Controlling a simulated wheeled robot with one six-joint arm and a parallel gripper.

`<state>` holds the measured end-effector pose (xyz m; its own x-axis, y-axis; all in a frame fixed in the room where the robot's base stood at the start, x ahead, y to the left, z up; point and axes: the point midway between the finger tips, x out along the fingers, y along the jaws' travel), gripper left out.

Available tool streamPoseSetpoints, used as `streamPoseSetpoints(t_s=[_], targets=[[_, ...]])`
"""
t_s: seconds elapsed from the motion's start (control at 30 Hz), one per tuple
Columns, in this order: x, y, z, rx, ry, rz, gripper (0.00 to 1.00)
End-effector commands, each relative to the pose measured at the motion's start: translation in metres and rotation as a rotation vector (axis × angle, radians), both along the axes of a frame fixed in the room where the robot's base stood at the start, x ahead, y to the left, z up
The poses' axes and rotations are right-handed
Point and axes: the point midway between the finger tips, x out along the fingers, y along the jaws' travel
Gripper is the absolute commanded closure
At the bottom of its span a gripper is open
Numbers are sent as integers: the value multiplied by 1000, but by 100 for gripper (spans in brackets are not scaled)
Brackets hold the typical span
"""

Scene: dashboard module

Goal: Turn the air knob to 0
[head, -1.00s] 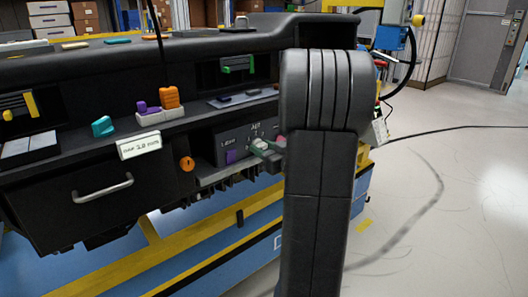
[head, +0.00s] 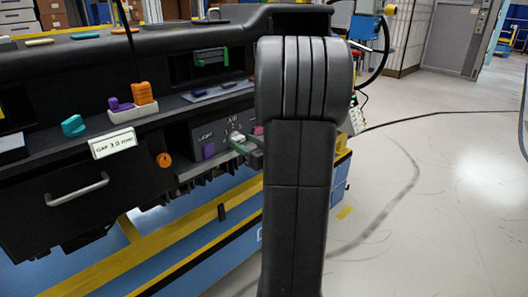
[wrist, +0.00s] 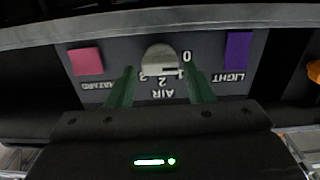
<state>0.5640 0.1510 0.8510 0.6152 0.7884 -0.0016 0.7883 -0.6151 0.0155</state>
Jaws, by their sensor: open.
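The air knob (wrist: 160,57) is a pale grey round knob on a dark panel, seen upside down in the wrist view, with the digits 0 to 3 around it. A dark mark on the knob lies near the 1; its exact setting is hard to tell. My gripper (wrist: 159,72) is open, its two green fingers apart on either side of the knob's near part, with no clear contact visible. In the head view the knob (head: 236,137) shows small beside the green fingers (head: 247,150), partly hidden by my arm.
A pink hazard button (wrist: 87,61) and a purple light button (wrist: 238,50) flank the knob. A shelf edge runs close along the panel. A drawer handle (head: 77,190) and an orange round lock (head: 164,160) are at left. Open floor lies to the right.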

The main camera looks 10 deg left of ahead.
Motion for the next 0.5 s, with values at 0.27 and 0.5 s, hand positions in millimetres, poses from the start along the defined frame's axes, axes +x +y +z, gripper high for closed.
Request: streamPoseSetpoints(t_s=[0.27, 0.5], targets=[[-33, -45, 2, 1, 2, -6, 53], [-58, -75, 1, 0, 1, -6, 53]])
